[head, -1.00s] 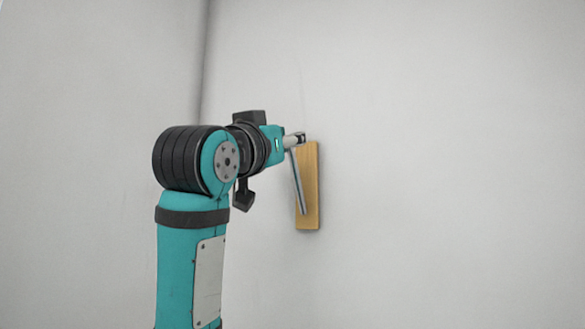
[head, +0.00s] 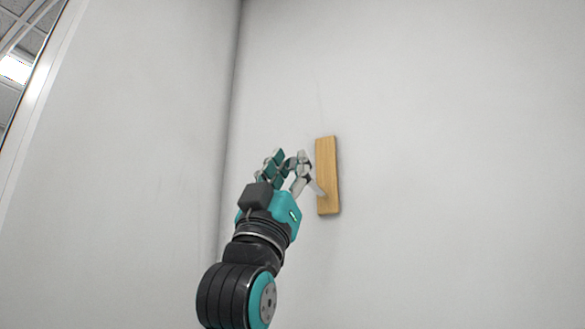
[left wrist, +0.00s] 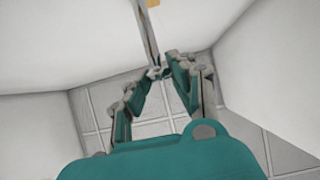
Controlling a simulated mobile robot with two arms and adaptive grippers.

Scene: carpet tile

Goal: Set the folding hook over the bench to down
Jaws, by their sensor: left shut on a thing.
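The folding hook's wooden backing board (head: 328,175) is fixed upright on the grey wall in the head view. The slim metal hook arm (head: 317,188) leaves the lower part of the board and leans out to the left, away from it. My left gripper (head: 291,160) is left of the board, shut on the hook arm's free end; its fingers partly hide the arm. In the left wrist view the metal arm (left wrist: 147,35) runs from the top edge down to its tip between my fingertips (left wrist: 159,72). My right gripper is in neither view.
The bench is not in view. A wall corner runs vertically left of the gripper in the head view. Ceiling tiles and a bright lamp (head: 14,68) show at the upper left. The wall right of the board is clear.

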